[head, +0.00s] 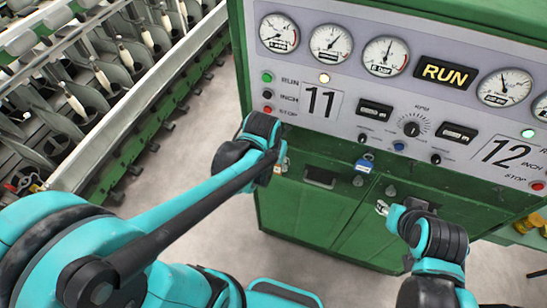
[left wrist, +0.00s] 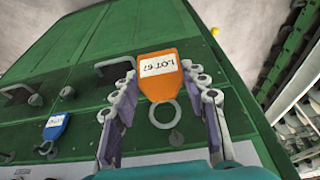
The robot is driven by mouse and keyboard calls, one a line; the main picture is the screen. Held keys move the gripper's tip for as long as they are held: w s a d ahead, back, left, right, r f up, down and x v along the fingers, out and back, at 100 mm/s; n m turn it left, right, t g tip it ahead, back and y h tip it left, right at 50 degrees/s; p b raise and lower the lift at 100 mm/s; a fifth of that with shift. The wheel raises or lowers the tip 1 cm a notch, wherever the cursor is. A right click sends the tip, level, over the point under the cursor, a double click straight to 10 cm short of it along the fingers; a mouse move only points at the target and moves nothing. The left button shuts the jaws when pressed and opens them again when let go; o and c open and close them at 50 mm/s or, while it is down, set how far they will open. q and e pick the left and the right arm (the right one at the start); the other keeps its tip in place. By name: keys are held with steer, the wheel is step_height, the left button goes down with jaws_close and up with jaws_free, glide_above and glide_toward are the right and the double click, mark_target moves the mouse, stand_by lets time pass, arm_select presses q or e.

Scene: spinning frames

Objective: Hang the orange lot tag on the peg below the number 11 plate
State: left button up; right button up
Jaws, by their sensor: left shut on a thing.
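The orange lot tag (left wrist: 160,78) has a white label and a pale ring (left wrist: 165,112). My left gripper (left wrist: 163,92) is shut on it, with a finger on each side, in front of the green cabinet. In the head view my left gripper (head: 281,158) is below and left of the number 11 plate (head: 322,102), and the tag is mostly hidden. A small grey round part (left wrist: 176,138), possibly the peg, shows just past the ring; I cannot tell if they touch. My right gripper (head: 383,208) is low before the cabinet; its jaw opening is unclear.
A blue tag (head: 362,166) hangs on the cabinet to the right and also shows in the left wrist view (left wrist: 55,127). The grey panel (head: 440,90) above carries gauges, knobs and the number 12 plate (head: 505,152). Spinning frames (head: 90,90) stand at the left, with floor between.

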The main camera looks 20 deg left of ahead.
arm_select(q)
steer(key=shift+w+f, duration=0.15)
steer(key=shift+w, duration=0.65)
steer(key=w+f+b, duration=0.1)
steer(key=w+b, duration=0.2)
steer(key=w, duration=0.5)
steer(key=shift+f, duration=0.35)
steer(key=shift+d, duration=0.1)
steer(key=o, duration=1.1)
steer(key=shift+c, duration=0.2)
steer(key=shift+r, duration=0.1)
